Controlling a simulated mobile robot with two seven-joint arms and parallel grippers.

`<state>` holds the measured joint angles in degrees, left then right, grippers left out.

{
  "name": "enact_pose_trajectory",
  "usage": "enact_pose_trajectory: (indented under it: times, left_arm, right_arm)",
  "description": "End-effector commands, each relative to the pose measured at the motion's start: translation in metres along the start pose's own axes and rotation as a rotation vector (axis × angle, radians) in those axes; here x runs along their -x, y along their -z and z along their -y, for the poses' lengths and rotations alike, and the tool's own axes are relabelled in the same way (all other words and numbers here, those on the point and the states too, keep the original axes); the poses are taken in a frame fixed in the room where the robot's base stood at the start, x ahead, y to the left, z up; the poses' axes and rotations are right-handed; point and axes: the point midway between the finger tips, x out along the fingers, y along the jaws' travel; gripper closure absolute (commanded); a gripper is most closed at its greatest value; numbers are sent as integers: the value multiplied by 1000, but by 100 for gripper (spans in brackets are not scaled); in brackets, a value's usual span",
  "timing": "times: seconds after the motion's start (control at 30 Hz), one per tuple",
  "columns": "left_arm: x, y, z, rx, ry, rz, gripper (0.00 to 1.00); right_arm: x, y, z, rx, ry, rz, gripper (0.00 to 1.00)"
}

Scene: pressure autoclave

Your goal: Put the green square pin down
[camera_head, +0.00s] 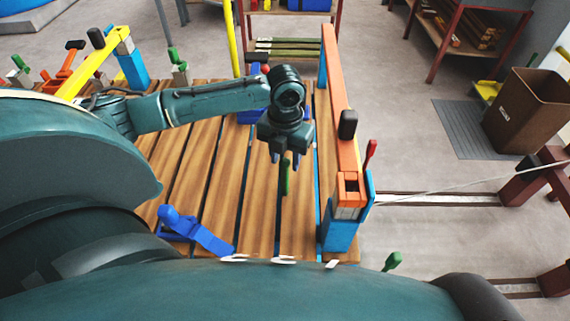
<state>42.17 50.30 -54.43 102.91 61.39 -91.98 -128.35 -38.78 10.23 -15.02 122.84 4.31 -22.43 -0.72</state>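A green pin (285,178) shows just below my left gripper (285,158), over the right part of the wooden slatted deck (238,190). The gripper points down, with one finger on each side of the pin's upper end. I cannot tell whether the fingers touch the pin, or whether the pin hangs or rests on the planks. Its square section is too small to make out. My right gripper is not in view.
An orange rail (339,90) with a black knob and blue end post (343,230) borders the deck's right side. A blue lever (205,232) lies at the front. Another green-handled pin (392,262) stands at lower right. A brown bin (525,105) stands at far right.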

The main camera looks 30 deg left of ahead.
Motion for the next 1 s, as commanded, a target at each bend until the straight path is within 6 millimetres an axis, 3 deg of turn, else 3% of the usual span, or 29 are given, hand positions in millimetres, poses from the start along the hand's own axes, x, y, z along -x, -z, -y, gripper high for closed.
enact_pose_trajectory:
  times: [0.2, 0.4, 1.0]
  left_arm:
    - [50, -1, 0, 1, 1, 5, 62]
    - [77, 0, 0, 1, 1, 1, 62]
    - [84, 0, 0, 2, 0, 0, 62]
  right_arm:
    - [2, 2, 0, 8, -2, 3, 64]
    - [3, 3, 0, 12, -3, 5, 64]
    - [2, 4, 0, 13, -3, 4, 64]
